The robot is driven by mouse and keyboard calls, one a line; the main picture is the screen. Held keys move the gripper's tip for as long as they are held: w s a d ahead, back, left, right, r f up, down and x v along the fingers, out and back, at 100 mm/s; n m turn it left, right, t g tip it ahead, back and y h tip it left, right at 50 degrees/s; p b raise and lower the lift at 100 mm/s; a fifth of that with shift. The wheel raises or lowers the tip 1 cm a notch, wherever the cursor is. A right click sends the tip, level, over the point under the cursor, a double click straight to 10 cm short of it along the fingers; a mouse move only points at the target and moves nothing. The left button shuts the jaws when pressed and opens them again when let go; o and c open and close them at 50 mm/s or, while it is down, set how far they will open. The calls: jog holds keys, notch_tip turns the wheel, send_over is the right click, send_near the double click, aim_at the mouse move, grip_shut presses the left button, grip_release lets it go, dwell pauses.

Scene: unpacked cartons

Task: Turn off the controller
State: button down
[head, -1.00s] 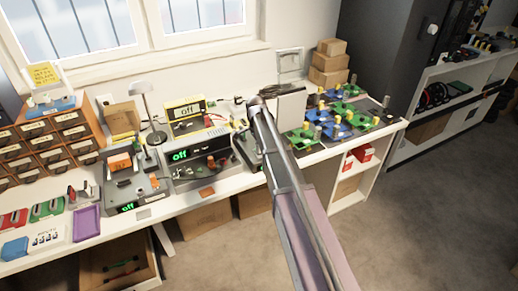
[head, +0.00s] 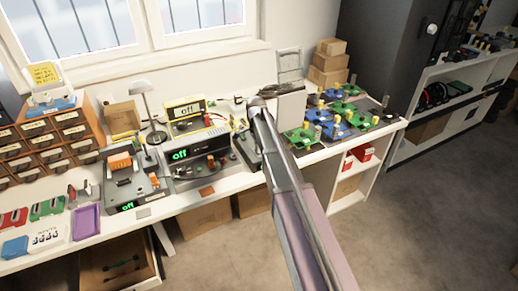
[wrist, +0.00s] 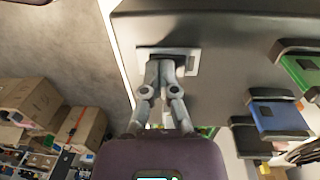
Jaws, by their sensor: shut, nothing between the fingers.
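I cannot tell for sure which device is the controller. A grey bench unit (head: 185,172) shows a green "off" display. A lower grey box (head: 128,192) to its left also reads "off" in green. My arm crosses the bench front to the right of these devices, and my gripper cannot be made out in the head view. In the wrist view my gripper (wrist: 165,64) is shut and empty, its tips in front of a pale-framed rectangular plate (wrist: 187,62) on a dark grey surface. Contact is unclear.
Green and blue boards (head: 301,137) cover the bench's right end, with cardboard boxes (head: 329,63) behind. A desk lamp (head: 146,103) stands behind the devices. A drawer cabinet (head: 70,118) is at left. Open floor (head: 420,220) lies to the right.

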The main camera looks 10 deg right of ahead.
jog(key=shift+w+r, duration=0.1)
jog(key=shift+w, duration=0.55)
jog(key=shift+r+p, duration=0.15)
jog(key=shift+p, duration=0.15)
notch_tip(320, 180, up, 14)
jog(key=s+p, duration=0.1)
jog(key=p, duration=1.2)
jog(key=shift+s+f+p, duration=0.2)
jog(key=shift+s+p, duration=0.05)
jog(key=shift+p, duration=0.05)
jog(key=shift+d, duration=0.1)
jog(key=s+a+n+t, duration=0.1)
jog(key=s+a+n, duration=0.1)
jog(key=s+n, duration=1.3)
jog(key=s, duration=1)
jog(key=shift+s, duration=0.25)
